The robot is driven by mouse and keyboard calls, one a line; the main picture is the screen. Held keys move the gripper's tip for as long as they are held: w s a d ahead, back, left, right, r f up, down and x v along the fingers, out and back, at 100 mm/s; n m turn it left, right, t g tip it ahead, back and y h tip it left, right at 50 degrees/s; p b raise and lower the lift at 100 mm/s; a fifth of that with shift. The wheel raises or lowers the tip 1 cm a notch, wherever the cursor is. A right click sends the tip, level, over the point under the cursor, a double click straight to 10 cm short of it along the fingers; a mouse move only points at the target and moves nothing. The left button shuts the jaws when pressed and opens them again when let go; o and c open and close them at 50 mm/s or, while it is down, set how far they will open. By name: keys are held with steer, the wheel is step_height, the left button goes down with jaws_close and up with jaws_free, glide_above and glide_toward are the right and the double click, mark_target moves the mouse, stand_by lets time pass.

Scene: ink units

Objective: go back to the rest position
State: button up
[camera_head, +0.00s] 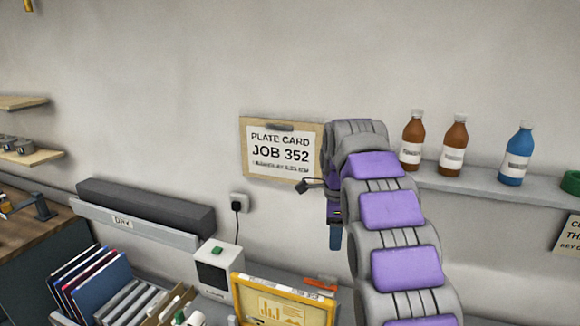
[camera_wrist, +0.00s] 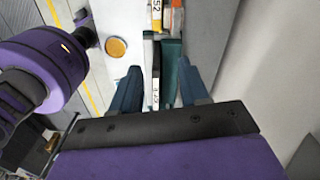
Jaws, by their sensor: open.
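My gripper (camera_head: 335,236) hangs at the end of my raised purple and grey arm, in front of the wall and just right of the plate card. In the head view it is partly hidden behind the arm and its fingers point down. In the wrist view my gripper (camera_wrist: 160,68) shows two dark blue fingers spread apart. Narrow teal and white labelled items (camera_wrist: 156,82) show in the gap between them. They seem to lie beyond the fingers, and I see no finger closed on them.
A plate card (camera_head: 282,147) reading JOB 352 is on the wall. A shelf (camera_head: 480,187) with brown and blue bottles is at right. Below are a yellow-framed board (camera_head: 240,300), a white box (camera_head: 216,268) and a rack of folders (camera_head: 100,285).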

steer(key=s+f+n+b, duration=0.4)
steer(key=s+f+n, duration=0.2)
steer(key=s, duration=0.8)
steer(key=s+f+n+g+b, duration=0.1)
steer(key=s+f+n+b, duration=0.4)
steer(key=s, duration=1)
steer(key=s+f+n+b, duration=0.4)
steer(key=s+f+n, duration=0.5)
steer(key=s+f, duration=0.3)
steer(key=s, duration=0.2)
steer(key=shift+s+f+g, duration=0.3)
steer(key=shift+s, duration=0.1)
